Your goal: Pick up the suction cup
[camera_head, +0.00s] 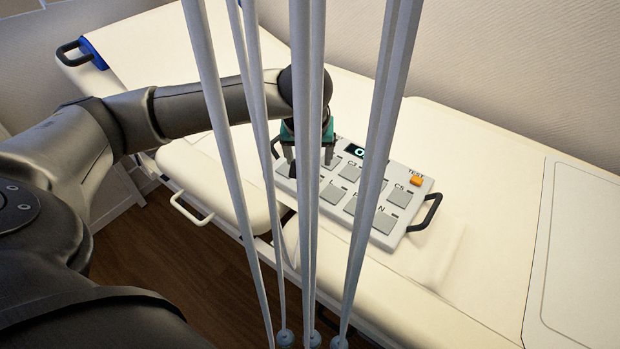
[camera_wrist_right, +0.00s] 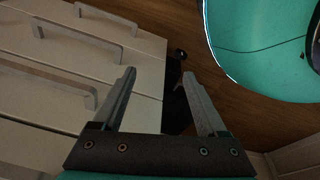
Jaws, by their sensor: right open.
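I cannot make out a suction cup for certain in either view. In the head view a grey panel device (camera_head: 404,178) with square pads, lead labels and an orange TEST button lies on the cream couch. My left gripper (camera_head: 307,166) points down over its left part, partly hidden by pale poles or cables; small dark shapes show by its fingers. I cannot tell whether it is open or holds anything. In the right wrist view my right gripper (camera_wrist_right: 159,76) is open and empty, above a pale cabinet and a wooden floor.
Several pale poles or cables (camera_head: 385,130) cross the head view in front, with small rounded ends at the bottom edge. The cream couch (camera_head: 480,200) is clear to the right of the device. The right wrist view shows a pale cabinet (camera_wrist_right: 60,70) with handles and a teal rounded surface (camera_wrist_right: 255,45).

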